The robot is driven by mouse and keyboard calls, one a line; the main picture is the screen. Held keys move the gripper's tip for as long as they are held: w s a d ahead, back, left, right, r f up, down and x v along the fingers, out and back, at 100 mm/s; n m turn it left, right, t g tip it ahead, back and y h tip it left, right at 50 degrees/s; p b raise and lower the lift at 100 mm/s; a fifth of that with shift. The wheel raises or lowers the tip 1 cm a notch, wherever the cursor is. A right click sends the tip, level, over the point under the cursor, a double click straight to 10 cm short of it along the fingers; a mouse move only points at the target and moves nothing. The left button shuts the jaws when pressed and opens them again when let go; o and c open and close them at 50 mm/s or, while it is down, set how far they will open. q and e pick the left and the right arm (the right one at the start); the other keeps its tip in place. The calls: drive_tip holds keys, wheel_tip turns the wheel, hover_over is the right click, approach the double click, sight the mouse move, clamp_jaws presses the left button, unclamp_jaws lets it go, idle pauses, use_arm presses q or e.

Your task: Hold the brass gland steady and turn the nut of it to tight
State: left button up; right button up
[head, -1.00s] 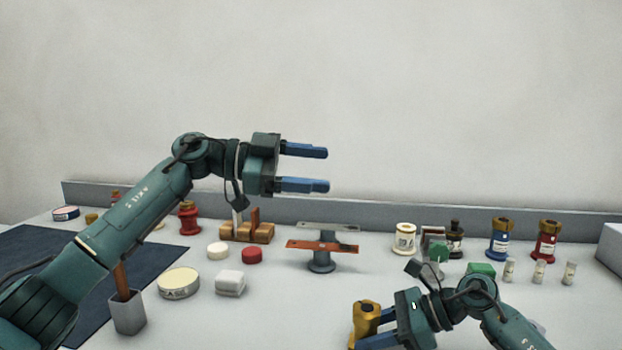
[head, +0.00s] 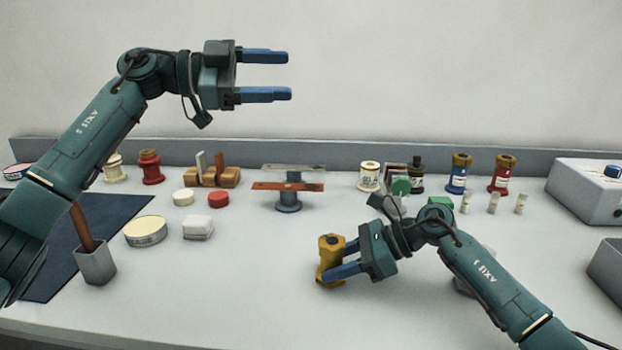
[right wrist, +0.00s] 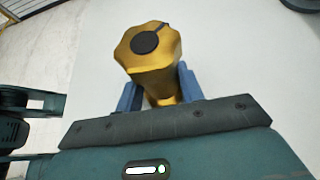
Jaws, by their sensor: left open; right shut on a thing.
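The brass gland (head: 328,268) is a gold-coloured upright piece toward the front middle of the table. Its wider faceted nut (head: 331,243) with a dark round centre is at the top; the nut also shows in the right wrist view (right wrist: 147,50). My right gripper (head: 340,277) is shut on the gland's body below the nut, with one blue finger on each side in the right wrist view (right wrist: 158,97). Whether the gland's base touches the table is unclear. My left gripper (head: 290,74) is open and empty, high above the table in front of the wall, up and left of the gland.
A stand with an orange bar (head: 288,187) is behind the gland. Bottles and spools, including a blue one (head: 458,173) and a red one (head: 502,174), line the back right. A round tin (head: 146,232) and white block (head: 198,227) lie left. The table around the gland is mostly clear.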

use_arm(q)
drive_tip(key=s+d+f+m+g+y, duration=0.2)
drive_tip(key=s+d+f+m+y, duration=0.35)
drive_tip(key=d+f+m, duration=0.35)
use_arm(e)
drive_tip(key=shift+f, duration=0.25)
use_arm(q)
drive_tip(key=m+y, duration=0.7)
drive_tip(key=m, duration=0.4)
hover_over(332, 241)
drive_tip(key=s+a, duration=0.3)
drive_tip(key=s, duration=0.1)
wheel_tip(332, 241, down, 5)
use_arm(e)
drive_tip(key=shift+d, duration=0.1)
use_arm(q)
drive_tip(key=shift+m+t+y, duration=0.8)
drive_tip(key=shift+m+y, duration=0.05)
drive_tip(key=shift+m, duration=0.05)
drive_tip(key=x, duration=1.3)
drive_tip(key=shift+s+a+f, duration=0.1)
drive_tip(key=shift+s+a, duration=0.1)
drive_tip(key=shift+a, duration=0.05)
drive_tip(key=c, duration=1)
